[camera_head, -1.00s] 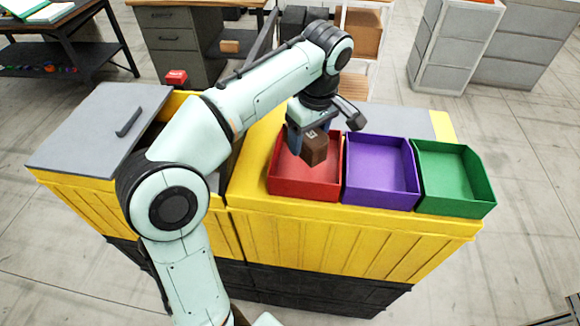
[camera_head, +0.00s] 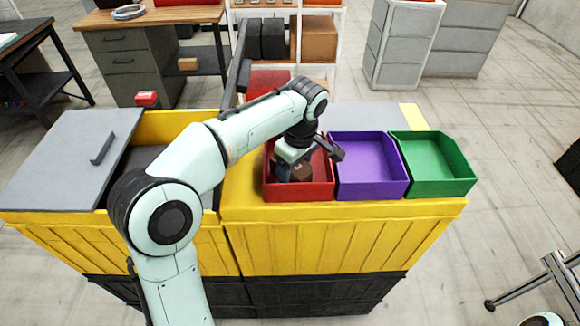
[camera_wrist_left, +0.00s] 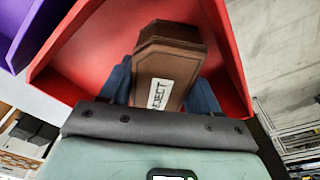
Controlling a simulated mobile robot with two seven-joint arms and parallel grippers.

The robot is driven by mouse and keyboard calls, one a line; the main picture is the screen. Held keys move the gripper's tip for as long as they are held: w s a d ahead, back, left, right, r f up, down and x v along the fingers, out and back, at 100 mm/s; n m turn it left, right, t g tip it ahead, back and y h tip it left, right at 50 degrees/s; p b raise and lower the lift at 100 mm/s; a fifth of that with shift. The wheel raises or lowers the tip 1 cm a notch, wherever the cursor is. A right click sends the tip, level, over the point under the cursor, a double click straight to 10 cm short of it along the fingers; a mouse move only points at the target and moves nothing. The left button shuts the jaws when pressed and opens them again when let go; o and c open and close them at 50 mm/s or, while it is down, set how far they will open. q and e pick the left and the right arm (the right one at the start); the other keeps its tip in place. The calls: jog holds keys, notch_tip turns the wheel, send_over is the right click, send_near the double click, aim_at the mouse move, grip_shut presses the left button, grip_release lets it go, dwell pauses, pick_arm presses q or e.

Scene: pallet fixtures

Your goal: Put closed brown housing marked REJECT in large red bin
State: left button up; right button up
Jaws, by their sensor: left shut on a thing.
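The closed brown housing (camera_head: 301,171) is held by my left gripper (camera_head: 293,172) inside the large red bin (camera_head: 300,192). In the left wrist view the housing (camera_wrist_left: 168,62) carries a white label reading REJECT. The blue fingers of my left gripper (camera_wrist_left: 165,88) are shut on its two sides. The red bin's walls (camera_wrist_left: 88,45) surround it. Whether the housing touches the bin floor cannot be told. My right gripper is not in view.
A purple bin (camera_head: 370,190) and a green bin (camera_head: 437,187) stand right of the red bin on the yellow crate (camera_head: 330,240). A grey lid (camera_head: 70,165) with a handle lies at the left.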

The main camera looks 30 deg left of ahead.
aim_at(302, 166)
pick_arm(q)
jog(key=shift+w+d, duration=0.4)
jog(key=o, duration=0.9)
jog(key=shift+f, duration=0.15)
jog(key=o, duration=0.4)
jog(key=shift+a, duration=0.15)
jog(key=shift+c, duration=0.2)
jog(key=shift+s, duration=0.2)
jog(key=shift+w+r, duration=0.1)
jog(key=shift+r, duration=0.15)
notch_tip(302, 166, up, 12)
jog(key=d, duration=0.1)
jog(key=shift+s+d, duration=0.2)
jog(key=shift+f, duration=0.1)
